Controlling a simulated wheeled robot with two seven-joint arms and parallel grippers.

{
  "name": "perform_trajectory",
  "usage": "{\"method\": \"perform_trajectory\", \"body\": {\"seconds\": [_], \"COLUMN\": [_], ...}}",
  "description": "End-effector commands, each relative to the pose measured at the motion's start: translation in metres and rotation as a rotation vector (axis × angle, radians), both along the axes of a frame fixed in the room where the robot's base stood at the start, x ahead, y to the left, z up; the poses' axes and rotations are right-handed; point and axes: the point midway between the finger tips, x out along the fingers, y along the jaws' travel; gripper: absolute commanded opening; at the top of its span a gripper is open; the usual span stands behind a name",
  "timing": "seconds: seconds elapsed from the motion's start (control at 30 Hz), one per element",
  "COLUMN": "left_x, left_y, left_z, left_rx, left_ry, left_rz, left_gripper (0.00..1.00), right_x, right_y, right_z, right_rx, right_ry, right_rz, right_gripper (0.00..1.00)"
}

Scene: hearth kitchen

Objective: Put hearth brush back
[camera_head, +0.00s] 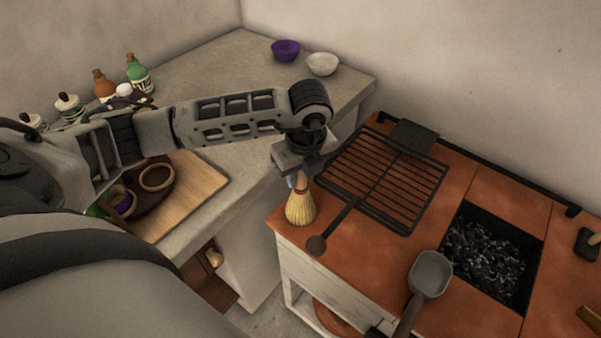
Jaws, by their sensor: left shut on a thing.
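The hearth brush (301,207) has straw-coloured bristles that point down and a handle running up into my left gripper (298,172). My left gripper is shut on the brush's upper part and holds it roughly upright at the left edge of the red-tiled hearth (392,272). I cannot tell whether the bristle tips touch the tiles. The top of the handle is hidden by the gripper. My right gripper is not in view.
A black grill rack (384,178) lies on the hearth just right of the brush. A shovel (430,275) and a charcoal pit (487,257) are further right. The grey counter holds a purple bowl (285,50), a white bowl (322,64) and a wooden board (196,191).

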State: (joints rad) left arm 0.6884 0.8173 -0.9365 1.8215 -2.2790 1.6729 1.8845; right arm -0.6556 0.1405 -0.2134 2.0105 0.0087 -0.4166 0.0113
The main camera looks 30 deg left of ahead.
Motion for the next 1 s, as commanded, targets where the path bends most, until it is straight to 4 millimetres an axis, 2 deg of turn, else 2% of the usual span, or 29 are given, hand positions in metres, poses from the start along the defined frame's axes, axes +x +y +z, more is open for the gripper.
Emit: {"method": "perform_trajectory", "body": {"seconds": [0.07, 0.1, 0.17, 0.43, 0.57, 0.67, 1.0], "left_x": [0.000, 0.000, 0.000, 0.000, 0.000, 0.000, -0.005], "left_y": [0.000, 0.000, 0.000, 0.000, -0.001, -0.003, -0.013], "left_z": [-0.004, -0.003, -0.003, -0.002, 0.005, 0.020, 0.091], "left_rx": [0.000, 0.000, 0.000, 0.000, -0.001, 0.000, 0.000], "left_ry": [-0.001, 0.000, 0.000, 0.000, -0.002, -0.005, -0.007], "left_rz": [0.000, 0.000, 0.000, 0.000, 0.000, -0.001, -0.001], "left_gripper": [0.05, 0.33, 0.49, 0.49, 0.49, 0.49, 0.49], "right_x": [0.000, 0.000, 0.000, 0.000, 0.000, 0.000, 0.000], "right_y": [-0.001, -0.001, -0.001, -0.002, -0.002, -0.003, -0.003], "right_z": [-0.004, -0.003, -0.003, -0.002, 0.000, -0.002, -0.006], "right_rx": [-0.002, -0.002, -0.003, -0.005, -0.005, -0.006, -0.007], "right_ry": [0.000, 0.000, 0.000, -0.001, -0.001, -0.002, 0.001], "right_rz": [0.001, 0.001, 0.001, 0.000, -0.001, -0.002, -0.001], "right_gripper": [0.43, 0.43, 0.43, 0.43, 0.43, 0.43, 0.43]}}
